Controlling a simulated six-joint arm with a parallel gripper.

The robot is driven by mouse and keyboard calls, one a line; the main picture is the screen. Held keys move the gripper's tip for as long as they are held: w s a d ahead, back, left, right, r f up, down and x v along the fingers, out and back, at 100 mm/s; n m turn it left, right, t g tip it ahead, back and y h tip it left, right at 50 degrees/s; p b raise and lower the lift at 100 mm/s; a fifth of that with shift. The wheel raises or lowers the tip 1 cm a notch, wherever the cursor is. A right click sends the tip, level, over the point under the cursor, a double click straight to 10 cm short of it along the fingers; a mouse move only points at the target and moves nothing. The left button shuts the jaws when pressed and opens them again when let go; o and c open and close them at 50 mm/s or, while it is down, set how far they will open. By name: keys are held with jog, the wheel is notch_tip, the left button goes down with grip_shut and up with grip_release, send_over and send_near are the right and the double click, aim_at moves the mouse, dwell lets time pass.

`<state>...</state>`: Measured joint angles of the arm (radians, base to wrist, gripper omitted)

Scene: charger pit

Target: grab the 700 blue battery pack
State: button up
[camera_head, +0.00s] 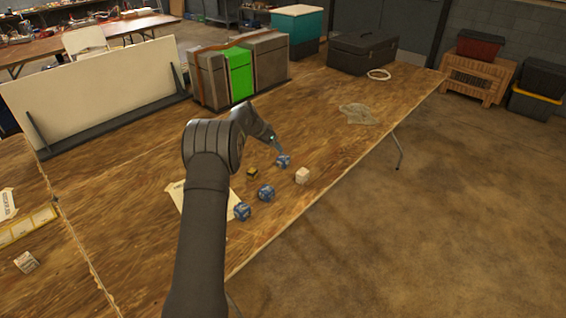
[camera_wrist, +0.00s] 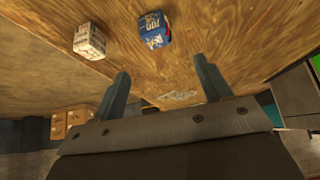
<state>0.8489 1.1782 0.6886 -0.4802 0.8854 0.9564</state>
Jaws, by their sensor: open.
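Three small blue battery packs (camera_head: 283,161) (camera_head: 266,193) (camera_head: 242,211) lie on the wooden table in the head view; their labels are too small to read there. The wrist view shows one blue pack (camera_wrist: 155,32) with white lettering that seems to read 700, beyond my fingertips and between their directions. My gripper (camera_wrist: 163,80) is open and empty, with its two fingers apart. In the head view my gripper (camera_head: 275,144) is just above and behind the farthest blue pack, apart from it as far as I can tell.
A white pack (camera_head: 302,175) stands close to the right of the farthest blue one; it also shows in the wrist view (camera_wrist: 89,41). A small yellow-and-black pack (camera_head: 252,173) lies to the left. A paper sheet (camera_head: 190,205) lies partly behind my arm. Large grey and green cases (camera_head: 240,72) stand farther back.

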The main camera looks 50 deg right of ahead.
aim_at(282, 157)
jog(key=x, duration=0.7)
jog(key=shift+d+f, duration=0.15)
jog(key=shift+f, duration=0.05)
jog(key=x, duration=0.3)
jog(key=shift+s+f, duration=0.3)
jog(key=shift+x, duration=0.85)
jog(key=c, duration=1.3)
jog(key=shift+r, duration=0.1)
